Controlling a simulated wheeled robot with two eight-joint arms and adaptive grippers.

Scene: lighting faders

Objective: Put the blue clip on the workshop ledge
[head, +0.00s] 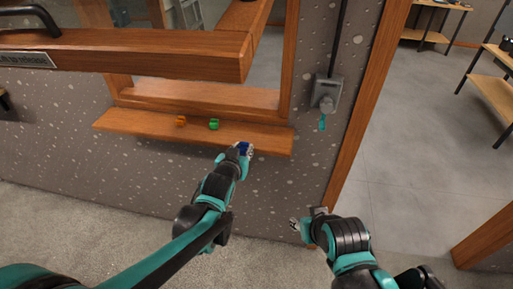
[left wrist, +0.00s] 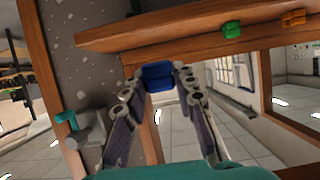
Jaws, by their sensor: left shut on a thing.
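The blue clip (head: 244,147) is between the fingertips of my left gripper (head: 241,150), which is shut on it. In the left wrist view the blue clip (left wrist: 157,76) shows between both fingers, close to the ledge edge. The workshop ledge (head: 130,122) is a long wooden shelf below the window opening. The clip is at the front edge of the ledge, right of its middle; I cannot tell whether it touches the wood. My right gripper (head: 307,218) is low, to the right of the ledge and apart from it; its finger opening is unclear.
An orange clip (head: 180,121) and a green clip (head: 214,124) sit on the ledge to the left of the blue one. A grey wall box (head: 326,90) with a teal piece (head: 322,123) is right of the ledge. A wooden beam (head: 130,50) juts across the upper left.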

